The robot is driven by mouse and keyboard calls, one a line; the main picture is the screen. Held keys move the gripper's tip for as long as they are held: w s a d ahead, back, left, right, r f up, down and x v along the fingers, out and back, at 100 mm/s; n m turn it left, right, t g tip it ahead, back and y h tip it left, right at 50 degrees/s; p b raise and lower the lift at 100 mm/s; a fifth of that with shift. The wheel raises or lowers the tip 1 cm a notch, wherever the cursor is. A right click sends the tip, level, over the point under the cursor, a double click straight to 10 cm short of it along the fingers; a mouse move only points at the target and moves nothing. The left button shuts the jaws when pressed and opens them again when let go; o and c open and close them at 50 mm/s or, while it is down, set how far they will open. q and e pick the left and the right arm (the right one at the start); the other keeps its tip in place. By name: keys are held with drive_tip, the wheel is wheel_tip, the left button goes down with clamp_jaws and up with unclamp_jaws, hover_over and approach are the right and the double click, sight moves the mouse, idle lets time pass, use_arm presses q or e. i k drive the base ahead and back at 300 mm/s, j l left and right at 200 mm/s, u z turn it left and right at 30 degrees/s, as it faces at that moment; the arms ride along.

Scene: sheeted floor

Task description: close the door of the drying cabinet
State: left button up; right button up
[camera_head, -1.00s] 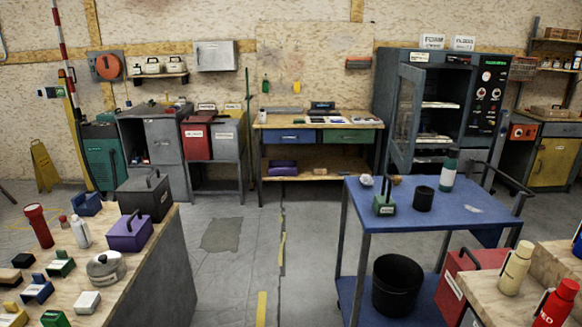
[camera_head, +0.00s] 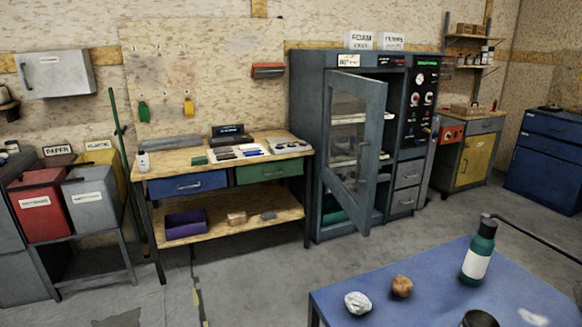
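The drying cabinet (camera_head: 305,150) is a tall dark grey-blue unit against the back wall, right of the workbench. Its framed glass door (camera_head: 353,150) stands open, swung out into the room. Shelves with pale items show inside, behind and beside the door. A control panel (camera_head: 424,95) with dials and lights is on the cabinet's right side. Neither of my grippers is in view.
A blue table (camera_head: 440,285) stands in front of the cabinet at lower right, with a green bottle (camera_head: 479,252) and small lumps on it. A workbench (camera_head: 220,172) is left of the cabinet. Grey floor (camera_head: 255,270) lies open before the bench and cabinet.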

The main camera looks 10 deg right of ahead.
sight(359, 211)
drive_tip(key=i+j+z, duration=0.65)
drive_tip(key=i+j, duration=0.15)
drive_tip(key=i+j+z, duration=0.3)
drive_tip(key=j, duration=0.4)
